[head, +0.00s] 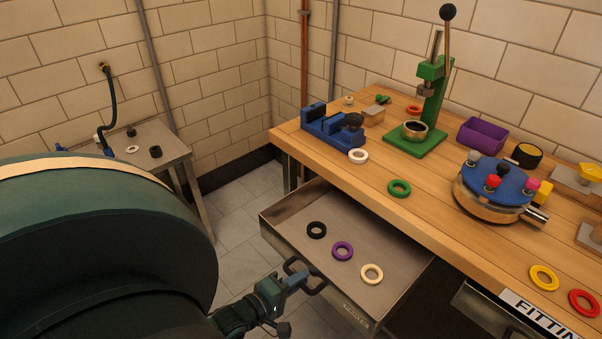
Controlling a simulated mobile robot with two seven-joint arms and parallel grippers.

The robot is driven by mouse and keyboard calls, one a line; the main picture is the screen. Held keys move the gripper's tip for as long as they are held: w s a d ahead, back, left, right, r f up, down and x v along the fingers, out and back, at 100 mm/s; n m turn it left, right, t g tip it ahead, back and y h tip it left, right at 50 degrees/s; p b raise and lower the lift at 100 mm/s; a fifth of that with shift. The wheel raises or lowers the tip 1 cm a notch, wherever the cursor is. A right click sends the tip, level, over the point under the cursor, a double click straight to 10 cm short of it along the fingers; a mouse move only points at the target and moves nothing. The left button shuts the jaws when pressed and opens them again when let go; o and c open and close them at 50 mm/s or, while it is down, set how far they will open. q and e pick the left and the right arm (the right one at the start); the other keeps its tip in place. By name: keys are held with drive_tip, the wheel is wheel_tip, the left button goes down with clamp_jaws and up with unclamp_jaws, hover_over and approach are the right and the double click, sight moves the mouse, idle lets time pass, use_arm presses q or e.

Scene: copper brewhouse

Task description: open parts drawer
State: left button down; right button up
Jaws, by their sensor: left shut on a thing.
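The parts drawer (388,277) is a grey metal drawer under the workbench, and it stands pulled out well clear of the bench. Inside lie a black ring (316,230), a purple ring (342,251) and a cream ring (372,274), apart from each other. Its dark bar handle (291,264) is on the front face, at the lower left. My left gripper (301,280) is shut on the handle, and its fingers hide part of it. My right gripper is not in view.
The wooden bench (440,205) carries a green press (432,90), a blue vice (332,125), a blue-topped round fixture (497,185) and loose rings. A second drawer front (490,308) sits to the right. A small side table (150,140) stands at the left wall; floor between is clear.

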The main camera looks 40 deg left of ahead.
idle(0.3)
use_arm(q)
drive_tip(key=c, duration=1.8)
unclamp_jaws()
drive_tip(key=v, duration=1.3)
drive_tip(key=shift+s+a, duration=0.1)
